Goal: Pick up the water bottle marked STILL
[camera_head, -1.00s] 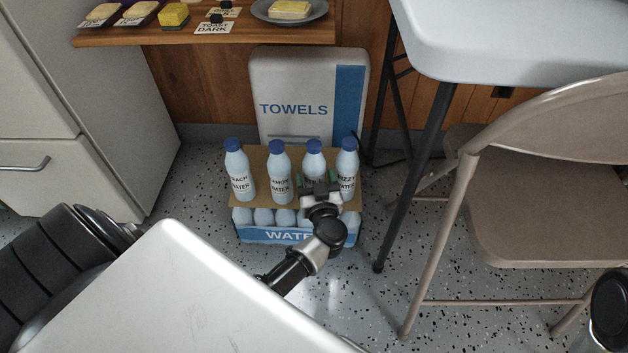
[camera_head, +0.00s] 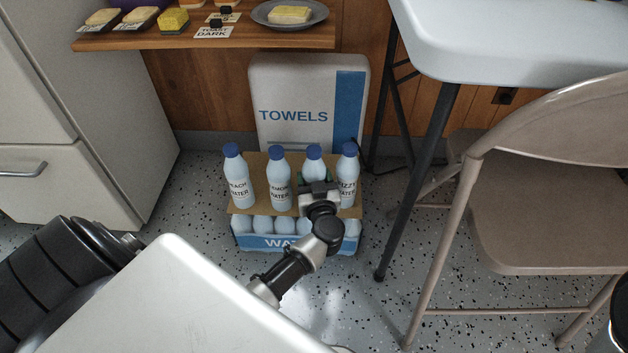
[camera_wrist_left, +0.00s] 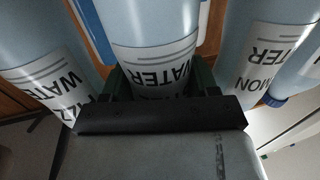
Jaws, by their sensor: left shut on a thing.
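My left gripper (camera_head: 318,184) is shut around a blue-capped water bottle (camera_head: 314,164), third from the left in a row of bottles standing upright on a cardboard-topped water pack (camera_head: 243,240). In the left wrist view the held bottle (camera_wrist_left: 155,25) stands between the dark fingers (camera_wrist_left: 160,85). Its label reads WATER upside down; the word beside it is hidden by the gripper, so I cannot read STILL. A PEACH bottle (camera_head: 238,178) and a LEMON bottle (camera_head: 277,180) are to its left, and a FIZZY bottle (camera_head: 347,177) is close on its right. My right gripper is not in view.
A TOWELS box (camera_head: 295,90) stands behind the pack. A wooden shelf (camera_head: 120,40) with food overhangs at the upper left. A white table (camera_head: 520,45) and a folding chair (camera_head: 550,215) are at the right. Speckled floor is free left of the pack.

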